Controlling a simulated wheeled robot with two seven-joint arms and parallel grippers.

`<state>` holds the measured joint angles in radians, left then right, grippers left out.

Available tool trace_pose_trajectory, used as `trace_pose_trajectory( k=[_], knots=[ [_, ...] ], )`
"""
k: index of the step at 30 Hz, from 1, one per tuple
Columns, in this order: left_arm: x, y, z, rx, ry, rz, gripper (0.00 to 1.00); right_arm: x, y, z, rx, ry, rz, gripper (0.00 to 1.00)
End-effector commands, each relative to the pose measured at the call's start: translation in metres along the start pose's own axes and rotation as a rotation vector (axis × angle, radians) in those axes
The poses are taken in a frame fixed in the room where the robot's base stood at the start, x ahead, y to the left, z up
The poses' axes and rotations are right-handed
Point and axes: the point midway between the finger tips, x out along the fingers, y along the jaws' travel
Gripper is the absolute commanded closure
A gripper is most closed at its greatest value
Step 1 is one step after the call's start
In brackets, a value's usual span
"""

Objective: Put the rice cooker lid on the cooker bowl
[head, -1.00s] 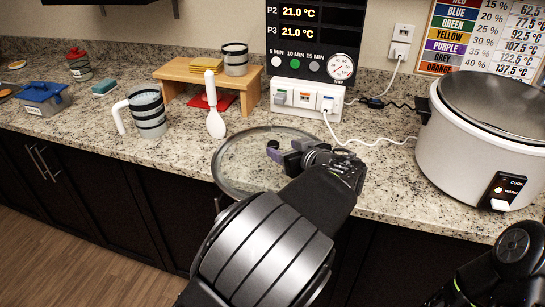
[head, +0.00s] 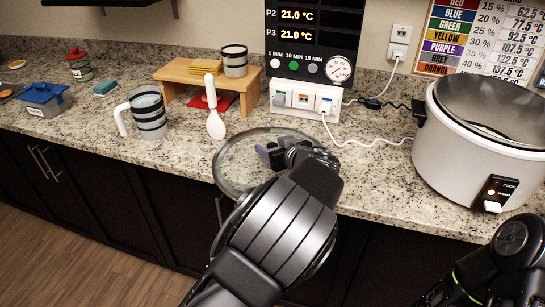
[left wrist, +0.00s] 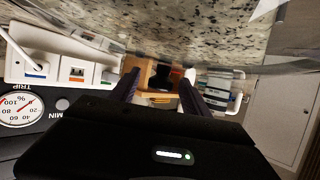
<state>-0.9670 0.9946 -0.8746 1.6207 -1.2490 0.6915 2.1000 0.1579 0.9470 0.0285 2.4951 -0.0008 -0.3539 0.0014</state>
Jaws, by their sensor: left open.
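The round glass lid (head: 232,165) with a thin rim lies on the counter near its front edge. The rice cooker (head: 450,150) is a white pot at the right, open at the top, showing its grey metal bowl (head: 495,95). My left gripper (head: 268,152) is open, low over the lid's middle, and covers the knob in the head view. In the left wrist view, a dark shape (left wrist: 163,76), seemingly the knob, shows between the two fingers; no grip on it shows. Part of my right arm is at the lower right; its jaws are out of view.
A striped mug (head: 149,112), a white rice paddle (head: 215,122) and a wooden riser (head: 200,88) stand behind and left of the lid. A power strip (head: 300,100) has a white cord crossing the counter toward the cooker. Counter between lid and cooker is mostly clear.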

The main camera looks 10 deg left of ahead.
Motion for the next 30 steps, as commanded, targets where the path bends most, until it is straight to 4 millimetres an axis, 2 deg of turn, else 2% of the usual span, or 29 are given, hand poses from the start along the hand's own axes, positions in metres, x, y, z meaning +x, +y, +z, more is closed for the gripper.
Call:
trace_pose_trajectory(
  k=[15, 30],
  knots=[
    [-0.0006, 0.0002, 0.0004, 0.0, 0.0, 0.0, 0.45, 0.0007, 0.0003, 0.0002, 0.0, -0.001, 0.0, 0.64],
    [-0.0007, 0.0003, 0.0004, 0.0, 0.0, 0.0, 0.85, 0.0007, 0.0003, 0.0001, 0.0, 0.0, 0.0, 0.64]
  ],
)
